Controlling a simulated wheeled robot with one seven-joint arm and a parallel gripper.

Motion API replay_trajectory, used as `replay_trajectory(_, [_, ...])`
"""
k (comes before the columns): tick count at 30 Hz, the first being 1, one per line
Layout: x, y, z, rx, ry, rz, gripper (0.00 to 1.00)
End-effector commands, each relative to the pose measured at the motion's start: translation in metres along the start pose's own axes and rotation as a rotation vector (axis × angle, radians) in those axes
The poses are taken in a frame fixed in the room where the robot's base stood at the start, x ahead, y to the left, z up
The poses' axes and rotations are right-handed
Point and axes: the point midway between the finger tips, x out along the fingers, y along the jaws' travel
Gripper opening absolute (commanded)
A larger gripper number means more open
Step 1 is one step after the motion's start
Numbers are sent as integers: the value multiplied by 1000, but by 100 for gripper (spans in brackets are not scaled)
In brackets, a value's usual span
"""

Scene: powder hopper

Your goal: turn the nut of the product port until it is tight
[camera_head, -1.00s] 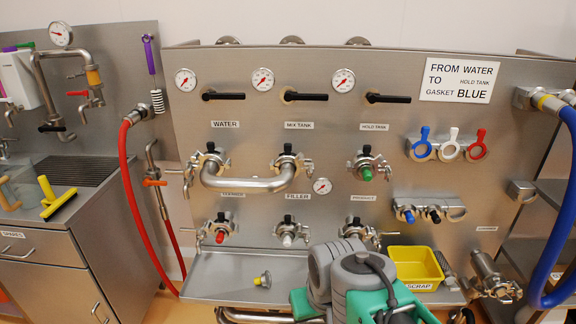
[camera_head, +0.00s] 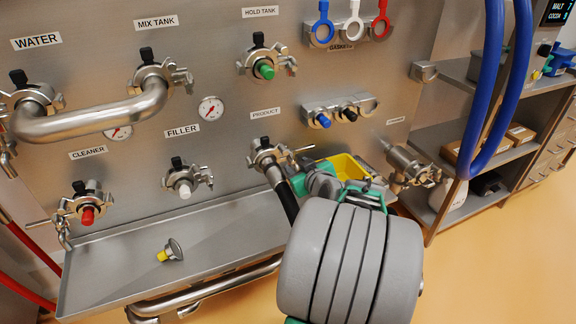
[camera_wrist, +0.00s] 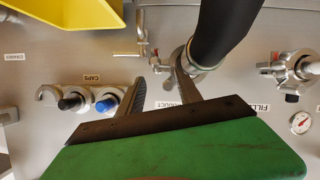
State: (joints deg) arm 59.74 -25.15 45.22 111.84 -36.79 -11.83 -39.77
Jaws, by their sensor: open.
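The product port (camera_head: 266,157) sits on the steel panel under its label, with a metal clamp around it and a black hose (camera_head: 287,200) running down from it. The clamp's nut side points right, towards the scrap bin. In the wrist view, which is upside down, the port (camera_wrist: 180,62) and black hose (camera_wrist: 224,32) show beyond my gripper (camera_wrist: 161,78). The nut (camera_wrist: 157,66) appears near and between the fingertips. The jaws are open, one finger on each side; I cannot tell whether they touch it. In the head view my grey and green arm partly hides the gripper.
A yellow scrap bin (camera_head: 349,168) is close right of the port. The filler port (camera_head: 184,180) is to its left, the caps rack (camera_head: 340,112) above right. A small yellow-ended fitting (camera_head: 170,250) lies in the drip tray (camera_head: 110,282). A blue hose (camera_head: 490,100) hangs right.

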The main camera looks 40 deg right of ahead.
Motion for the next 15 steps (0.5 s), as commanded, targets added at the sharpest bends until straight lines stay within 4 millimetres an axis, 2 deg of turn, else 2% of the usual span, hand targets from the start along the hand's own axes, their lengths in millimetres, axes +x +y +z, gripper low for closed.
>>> replay_trajectory(10, [56,13,6,9,-8,19,42])
replay_trajectory(15, [71,14,5,10,-7,21,42])
